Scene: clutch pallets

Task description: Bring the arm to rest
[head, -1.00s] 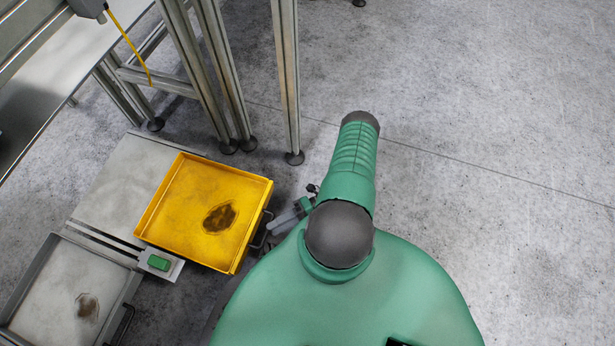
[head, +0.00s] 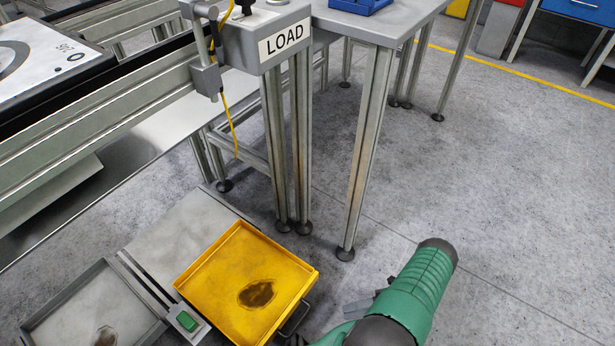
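My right arm is green with dark grey joint caps and comes up from the bottom edge of the head view, right of centre. My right gripper (head: 362,304) shows only in part beside the arm, as small grey pieces over the floor. It is to the right of the yellow tray (head: 213,252) and apart from it. Most of it is hidden behind the arm, and I cannot tell whether its fingers are open or shut. I see nothing held in it. My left gripper is out of view.
The yellow tray and a grey tray (head: 62,297) hold no parts, only dark stains. A green button (head: 187,321) sits between them. A bench with a LOAD sign (head: 285,38) and metal legs stands behind. A blue bin (head: 360,5) is on a table. Floor at right is clear.

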